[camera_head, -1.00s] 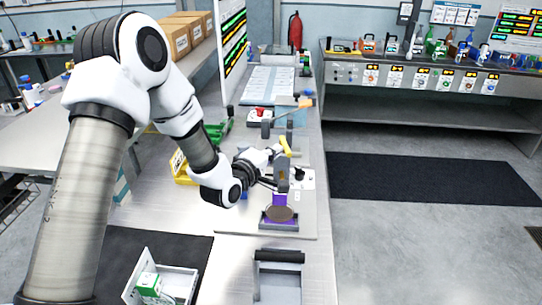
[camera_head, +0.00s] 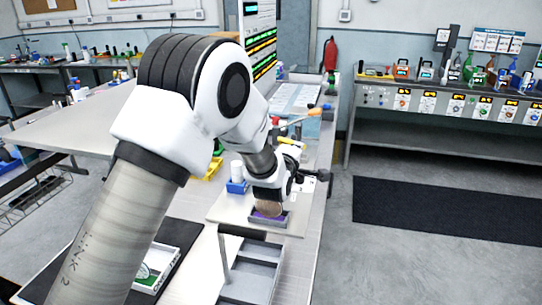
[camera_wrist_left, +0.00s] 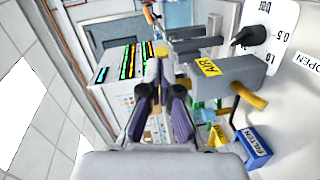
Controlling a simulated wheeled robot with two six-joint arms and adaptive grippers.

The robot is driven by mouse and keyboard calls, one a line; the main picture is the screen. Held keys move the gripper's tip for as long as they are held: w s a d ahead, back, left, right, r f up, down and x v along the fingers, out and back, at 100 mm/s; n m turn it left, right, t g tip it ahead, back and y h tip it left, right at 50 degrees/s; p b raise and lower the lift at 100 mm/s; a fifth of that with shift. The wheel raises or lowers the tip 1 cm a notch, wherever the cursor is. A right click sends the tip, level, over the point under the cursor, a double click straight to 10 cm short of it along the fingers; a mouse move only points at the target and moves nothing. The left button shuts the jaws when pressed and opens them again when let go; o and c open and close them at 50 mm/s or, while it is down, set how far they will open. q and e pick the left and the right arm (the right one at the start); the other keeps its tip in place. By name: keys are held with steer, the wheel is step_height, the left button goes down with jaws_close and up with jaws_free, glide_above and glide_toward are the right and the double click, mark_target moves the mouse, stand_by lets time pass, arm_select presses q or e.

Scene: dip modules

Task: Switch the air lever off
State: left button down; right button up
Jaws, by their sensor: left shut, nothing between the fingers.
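In the left wrist view, a grey block with a yellow AIR label (camera_wrist_left: 208,67) stands right of my left gripper (camera_wrist_left: 160,72). A yellow-orange cylindrical grip (camera_wrist_left: 250,96) shows beside the block; I cannot tell how it joins it. An OPEN label (camera_wrist_left: 308,61) is at the right edge. My left gripper's fingers are together, with nothing between them, and appear apart from the AIR block. In the head view my left wrist is over the bench fixture, and my arm hides most of the gripper and the lever. My right gripper is not in view.
A black pointer dial (camera_wrist_left: 250,37) is near the AIR block. A blue FILTER bin (camera_wrist_left: 252,146) is below it. In the head view a grey tray (camera_head: 250,272) is on the near bench, and a white cup (camera_head: 237,170) stands left of my wrist. Open floor lies right.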

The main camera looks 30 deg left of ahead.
arm_select(q)
steer(key=w+b, duration=0.2)
steer(key=shift+w+d+f, duration=0.15)
steer(key=shift+w+d, duration=0.15)
stand_by(0.8)
